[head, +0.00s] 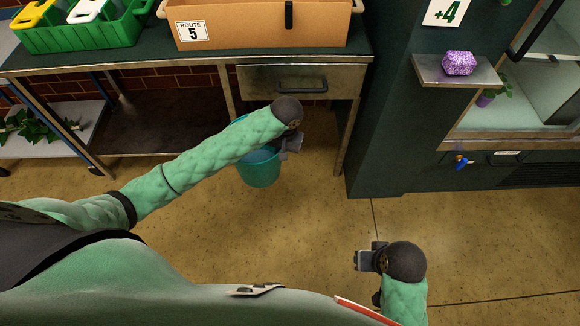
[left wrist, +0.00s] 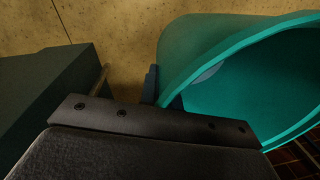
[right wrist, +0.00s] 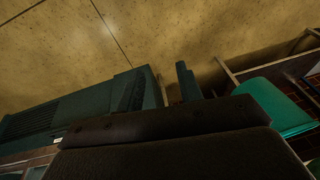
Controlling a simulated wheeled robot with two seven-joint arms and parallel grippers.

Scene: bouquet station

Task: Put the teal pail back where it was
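The teal pail (head: 259,172) is below the drawer end of the workbench, partly hidden behind my left forearm. My left gripper (head: 291,146) is at the pail's right rim. In the left wrist view the pail (left wrist: 250,90) fills the right side, its open mouth facing the camera. The left fingers (left wrist: 163,92) are closed around its wall at the rim. I cannot tell whether the pail touches the floor. My right gripper (head: 366,258) is empty over the floor, its fingers (right wrist: 188,83) close together. The pail (right wrist: 268,108) also shows in the right wrist view.
The workbench (head: 200,62) carries a green caddy (head: 85,32) and an orange-brown crate (head: 258,25). Its drawer (head: 300,83) is closed. A dark cabinet (head: 370,125) stands right of the bench, with a purple block (head: 459,63) on a small shelf. The floor in front is clear.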

